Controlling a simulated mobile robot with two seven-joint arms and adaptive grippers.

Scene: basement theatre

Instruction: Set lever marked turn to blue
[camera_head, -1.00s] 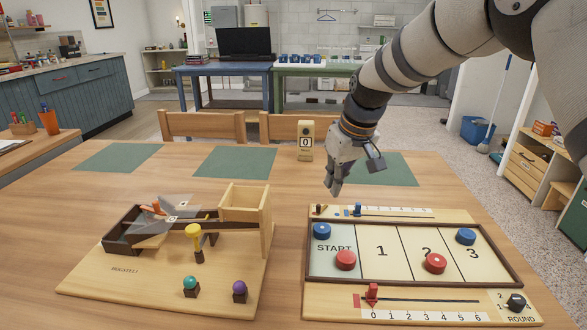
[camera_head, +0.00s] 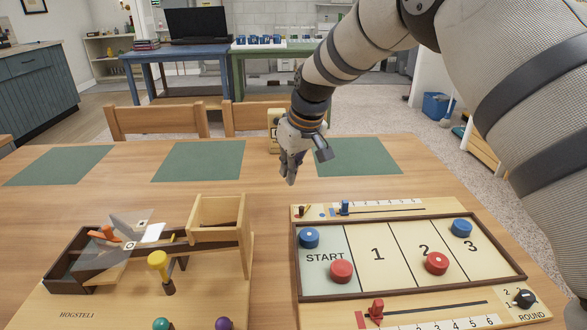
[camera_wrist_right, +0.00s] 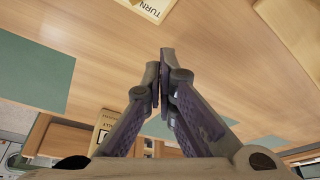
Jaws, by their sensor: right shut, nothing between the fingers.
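The small lever (camera_head: 301,211) sits at the back left corner of the wooden game board (camera_head: 420,296). Small coloured marks lie beside it; which one it points at is too small to tell. In the right wrist view a pale label plate (camera_wrist_right: 150,10) reads "TURN" at the top edge; the lever itself is not visible there. My right gripper (camera_head: 289,180) hangs above the table, behind the lever and apart from it. It is shut and empty, and its fingertips (camera_wrist_right: 161,56) meet in the wrist view. My left gripper is not in view.
Blue and red pucks lie on the board. A blue slider (camera_head: 345,208) is beside the lever, and a red slider (camera_head: 377,309) is at the front. A wooden ramp toy (camera_head: 150,265) stands left. A counter box (camera_head: 275,130) stands behind my gripper. Table between is clear.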

